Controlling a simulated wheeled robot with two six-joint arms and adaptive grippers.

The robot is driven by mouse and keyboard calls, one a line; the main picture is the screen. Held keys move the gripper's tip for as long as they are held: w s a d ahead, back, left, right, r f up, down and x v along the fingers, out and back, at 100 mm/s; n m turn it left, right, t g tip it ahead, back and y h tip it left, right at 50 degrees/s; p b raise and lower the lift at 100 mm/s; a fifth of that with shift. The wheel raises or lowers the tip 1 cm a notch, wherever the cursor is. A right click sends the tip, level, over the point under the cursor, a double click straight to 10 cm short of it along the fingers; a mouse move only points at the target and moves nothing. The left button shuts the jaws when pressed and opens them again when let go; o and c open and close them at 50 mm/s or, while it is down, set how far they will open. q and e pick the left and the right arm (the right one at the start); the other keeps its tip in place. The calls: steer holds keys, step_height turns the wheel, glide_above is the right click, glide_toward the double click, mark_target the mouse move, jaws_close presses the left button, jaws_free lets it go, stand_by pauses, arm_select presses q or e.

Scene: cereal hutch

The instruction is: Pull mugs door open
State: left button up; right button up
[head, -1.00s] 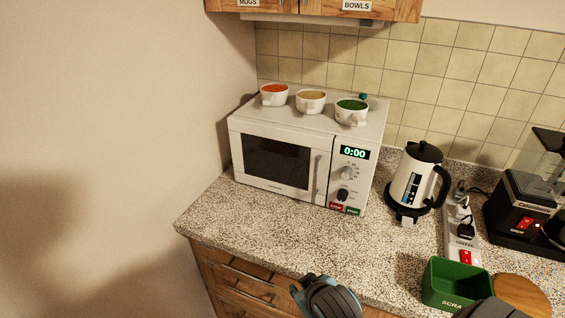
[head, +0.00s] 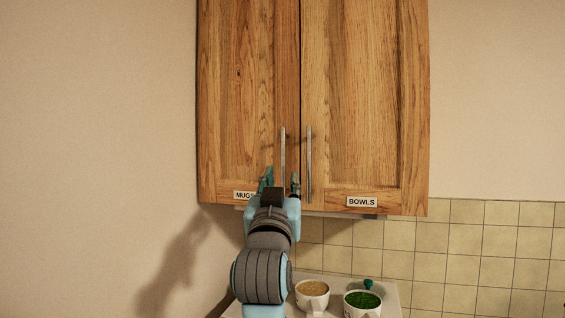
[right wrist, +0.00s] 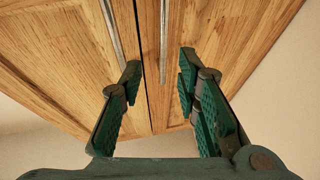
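The wooden mugs door (head: 238,95) is closed at the left of the cabinet in the head view, with its label (head: 243,195) partly hidden by my right gripper. Its vertical metal handle (head: 283,150) stands near the seam between the doors. My right gripper (head: 280,181) is open and raised at the handle's lower part, one finger on each side of it in the picture. In the right wrist view, which appears upside down, the handle (right wrist: 163,40) lies between the spread fingers (right wrist: 159,72); no contact is visible. My left gripper is not in view.
The bowls door (head: 352,90) is closed beside it, its own handle (head: 309,160) just right of my right gripper. Below stands the microwave top with a bowl of tan food (head: 312,288) and a bowl of green food (head: 362,300). A bare wall (head: 90,120) is at the left.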

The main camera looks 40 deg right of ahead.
mark_target(283, 166)
steer(key=p+x, duration=0.1)
steer(key=x, duration=0.3)
steer(key=p+x, duration=0.1)
steer(key=x, duration=0.3)
steer(key=shift+w+f, duration=0.15)
steer(key=shift+w, duration=0.3)
steer(key=shift+w+d, duration=0.15)
steer(key=shift+w, duration=0.15)
steer(key=shift+s, duration=0.3)
steer(key=c, duration=0.6)
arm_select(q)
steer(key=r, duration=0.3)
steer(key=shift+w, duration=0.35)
arm_select(e)
jaws_close()
